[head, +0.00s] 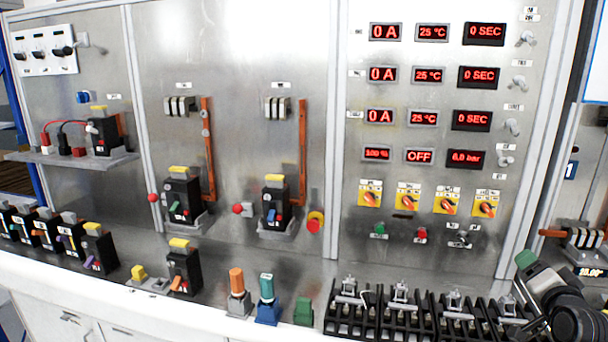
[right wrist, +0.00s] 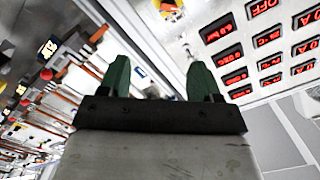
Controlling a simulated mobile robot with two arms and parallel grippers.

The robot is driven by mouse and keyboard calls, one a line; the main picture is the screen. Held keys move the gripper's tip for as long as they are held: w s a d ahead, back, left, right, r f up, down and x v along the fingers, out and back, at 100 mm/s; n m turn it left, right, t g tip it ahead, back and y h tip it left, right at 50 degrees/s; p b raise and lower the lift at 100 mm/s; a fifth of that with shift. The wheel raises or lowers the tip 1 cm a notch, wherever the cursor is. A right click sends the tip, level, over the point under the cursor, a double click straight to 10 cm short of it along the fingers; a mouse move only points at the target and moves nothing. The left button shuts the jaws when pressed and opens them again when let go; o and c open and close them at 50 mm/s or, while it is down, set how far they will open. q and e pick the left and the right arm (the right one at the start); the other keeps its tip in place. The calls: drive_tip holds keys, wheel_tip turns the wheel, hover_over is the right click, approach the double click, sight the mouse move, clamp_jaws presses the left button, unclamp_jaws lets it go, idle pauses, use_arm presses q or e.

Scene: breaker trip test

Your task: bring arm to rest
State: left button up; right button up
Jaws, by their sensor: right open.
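My right gripper (head: 527,262) shows at the lower right of the head view, with a green fingertip and a dark wrist. It is in front of the right end of the test bench, next to the row of black clamp blocks. In the right wrist view the gripper (right wrist: 160,80) has its two green fingers spread apart, with nothing between them. My left gripper is not in the head view.
A metal panel with red displays (head: 385,75) stands behind the bench. Black breakers (head: 183,200) sit in and before the panel. Black clamp blocks (head: 400,315) line the front right. An orange-handled device (head: 585,240) stands at the far right.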

drive_tip(key=a+f+n, duration=0.1)
drive_tip(key=f, duration=0.1)
drive_tip(key=a+f+g, duration=0.1)
drive_tip(key=a+f, duration=0.1)
drive_tip(key=s+a+f+n+g+y, duration=0.1)
drive_tip(key=f, duration=0.2)
drive_tip(key=shift+a+n, duration=0.3)
drive_tip(key=shift+a, duration=0.1)
drive_tip(key=s+a+f+n+g+y, duration=0.2)
drive_tip(key=s+a+f+n+g, duration=0.2)
drive_tip(key=s+a+f, duration=0.55)
drive_tip(key=s+a+f+n+g, duration=0.35)
drive_tip(key=s+a, duration=0.25)
drive_tip(key=s, duration=0.6)
drive_tip(key=s+a+f+n+g, duration=0.35)
drive_tip(key=s+a, duration=0.25)
drive_tip(key=s, duration=0.5)
wheel_tip(320, 180, down, 25)
drive_tip(key=g, duration=0.2)
drive_tip(key=s+d+f+g, duration=0.1)
drive_tip(key=s+d+f, duration=0.2)
drive_tip(key=s+f, duration=1.4)
drive_tip(key=shift+f+m+y, duration=0.3)
drive_tip(key=shift+f, duration=0.25)
